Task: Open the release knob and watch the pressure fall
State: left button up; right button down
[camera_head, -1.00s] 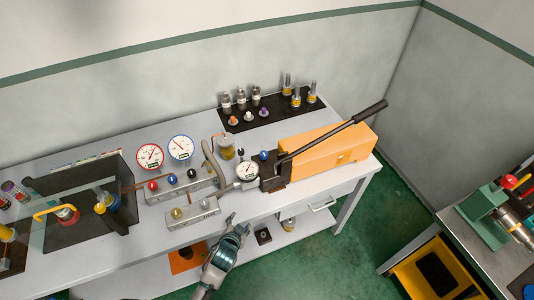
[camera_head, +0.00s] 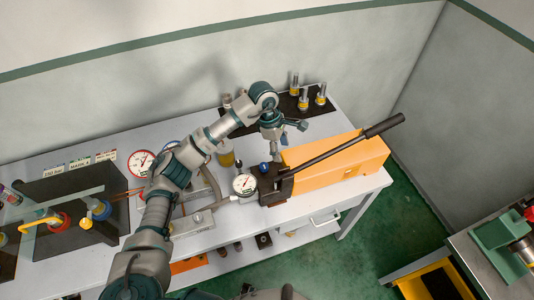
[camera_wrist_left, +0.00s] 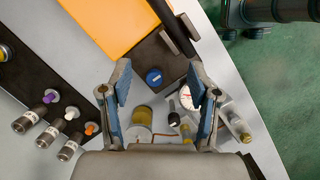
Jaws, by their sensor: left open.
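A blue-topped knob (camera_head: 264,166) sits on the dark block (camera_head: 273,188) at the front of the orange hand pump (camera_head: 335,160). It also shows in the left wrist view (camera_wrist_left: 154,76). A round white gauge (camera_head: 244,185) stands just left of the block; its reading is too small to tell. My left gripper (camera_head: 294,132) is above and behind the knob, pointing down. In the left wrist view the gripper (camera_wrist_left: 158,72) is open and empty, with the knob seen between its fingertips and apart from them. My right gripper is not in view.
The pump's long black handle (camera_head: 350,142) slants over the orange body. My left arm hides much of the bench middle. Metal fittings (camera_head: 303,100) stand on a black mat at the back. A clear-shielded dark fixture (camera_head: 60,215) is at the left.

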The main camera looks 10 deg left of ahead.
pick_arm(q)
jog(key=w+a+r+y, duration=0.2)
jog(key=a+r+y, duration=0.1)
jog(key=a, duration=0.3)
send_over(264, 165)
notch_tip(264, 165, down, 5)
notch_tip(264, 165, down, 12)
jog(key=p, duration=0.2)
jog(key=shift+s+f+p, duration=0.1)
jog(key=shift+f+p, duration=0.1)
jog(key=shift+p, duration=0.2)
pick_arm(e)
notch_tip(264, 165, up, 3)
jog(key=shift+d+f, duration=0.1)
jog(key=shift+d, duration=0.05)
pick_arm(q)
jog(key=shift+c, duration=0.2)
jog(key=c, duration=1.1)
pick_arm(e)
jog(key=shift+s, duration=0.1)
